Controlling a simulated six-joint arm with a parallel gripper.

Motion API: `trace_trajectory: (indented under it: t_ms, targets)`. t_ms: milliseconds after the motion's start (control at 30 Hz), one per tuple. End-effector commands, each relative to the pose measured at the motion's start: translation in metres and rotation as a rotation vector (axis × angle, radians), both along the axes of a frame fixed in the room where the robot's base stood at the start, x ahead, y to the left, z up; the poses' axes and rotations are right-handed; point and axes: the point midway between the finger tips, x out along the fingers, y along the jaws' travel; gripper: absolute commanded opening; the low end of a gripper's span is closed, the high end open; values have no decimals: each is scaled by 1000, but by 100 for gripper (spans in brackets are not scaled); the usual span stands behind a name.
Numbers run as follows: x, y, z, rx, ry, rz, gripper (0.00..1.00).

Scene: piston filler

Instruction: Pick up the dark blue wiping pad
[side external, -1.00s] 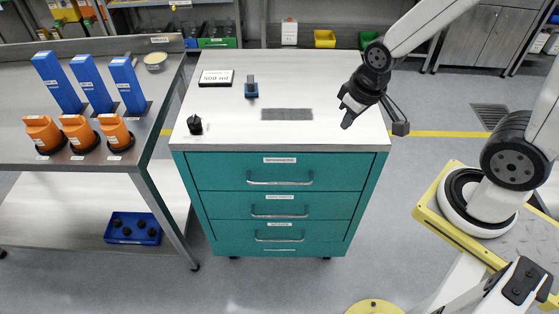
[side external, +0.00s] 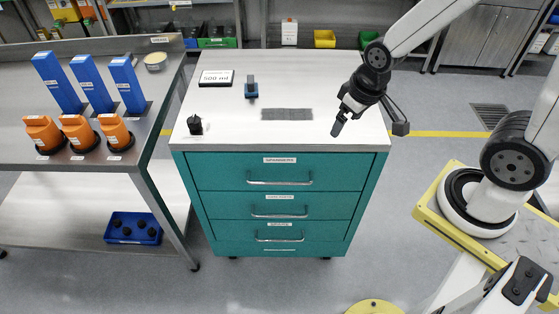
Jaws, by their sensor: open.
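The dark blue wiping pad (side external: 251,91) stands on the light top of the teal drawer cabinet (side external: 225,112), toward the back and left of the middle. It is a small blue block with a grey upright grip on top. My gripper (side external: 340,110) is open and empty over the right part of the cabinet top, to the right of the pad and nearer the front. It is well apart from the pad.
A dark grey mesh patch (side external: 287,114) lies between the pad and my gripper. A "500 ml" sign (side external: 216,78) is left of the pad, and a black knob-like part (side external: 195,125) is at the front left. A bench (side external: 70,185) with blue blocks and orange parts stands left.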

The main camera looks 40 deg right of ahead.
Motion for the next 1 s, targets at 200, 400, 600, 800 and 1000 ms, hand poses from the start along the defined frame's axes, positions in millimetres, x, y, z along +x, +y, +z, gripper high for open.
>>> trace_trajectory:
  t_ms: [200,400,600,800,1000]
  targets:
    - [9,-1,1,-1,1,12,100]
    - [42,-4,5,-3,6,62,100]
    - [93,-10,9,-2,12,145,100]
    - [145,-17,8,4,13,243,100]
    - [194,-26,5,15,6,346,100]
